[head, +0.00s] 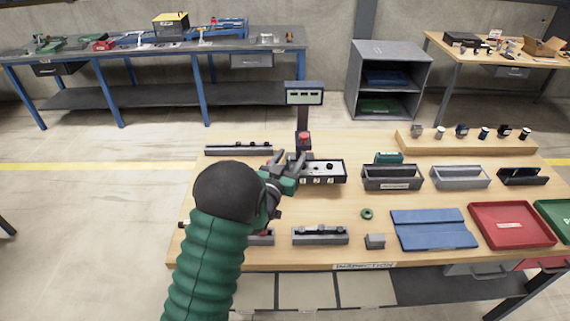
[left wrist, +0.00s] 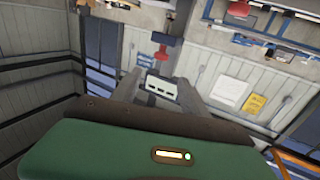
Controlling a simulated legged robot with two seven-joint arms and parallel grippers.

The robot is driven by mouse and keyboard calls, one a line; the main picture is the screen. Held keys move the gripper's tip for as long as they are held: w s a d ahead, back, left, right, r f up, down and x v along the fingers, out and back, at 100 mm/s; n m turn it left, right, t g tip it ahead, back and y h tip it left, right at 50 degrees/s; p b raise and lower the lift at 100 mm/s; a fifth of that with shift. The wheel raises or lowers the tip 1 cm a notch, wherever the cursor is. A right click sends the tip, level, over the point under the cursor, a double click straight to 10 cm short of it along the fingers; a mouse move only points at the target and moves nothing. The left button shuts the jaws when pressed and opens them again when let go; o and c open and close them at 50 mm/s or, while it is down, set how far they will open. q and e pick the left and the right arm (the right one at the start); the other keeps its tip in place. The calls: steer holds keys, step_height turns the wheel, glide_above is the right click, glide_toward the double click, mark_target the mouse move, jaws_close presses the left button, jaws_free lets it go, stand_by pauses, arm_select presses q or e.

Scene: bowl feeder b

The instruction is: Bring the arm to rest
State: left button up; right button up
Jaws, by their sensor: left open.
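My left arm comes in from the lower left in the head view, with a green sleeve and a dark round joint. My left gripper (head: 290,162) is open above the left part of the wooden table (head: 340,256), beside a grey box with a white top (head: 326,171) and numbered marks. Nothing shows between its fingers. In the left wrist view the two grey fingers (left wrist: 165,95) stand apart, and the view looks toward the wall and a display post. My right gripper is in neither view.
A display post (head: 303,95) with a red button stands behind the gripper. Grey holders (head: 320,235) lie near the front edge. Open bins (head: 392,185), a blue mat (head: 433,240) and a red tray (head: 511,241) fill the right. Bare wood surrounds a green ring (head: 367,214).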

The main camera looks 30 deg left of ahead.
arm_select(q)
steer(key=s+d+f+g+h, duration=0.1)
steer(key=s+d+f+g, duration=0.2)
steer(key=s, duration=0.7)
steer(key=s+d+f+m+g, duration=0.1)
steer(key=s+d+f+g, duration=0.3)
steer(key=s, duration=0.7)
steer(key=s+d+f+g+h, duration=0.1)
steer(key=s+d+f+g, duration=0.3)
steer(key=s+d+g, duration=0.3)
steer(key=s+g, duration=0.1)
steer(key=s, duration=0.3)
steer(key=shift+m+h, duration=0.3)
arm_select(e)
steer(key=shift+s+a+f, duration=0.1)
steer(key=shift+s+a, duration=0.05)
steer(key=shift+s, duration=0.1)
arm_select(q)
steer(key=shift+d+f, duration=0.1)
steer(key=shift+d, duration=0.05)
steer(key=shift+d, duration=0.1)
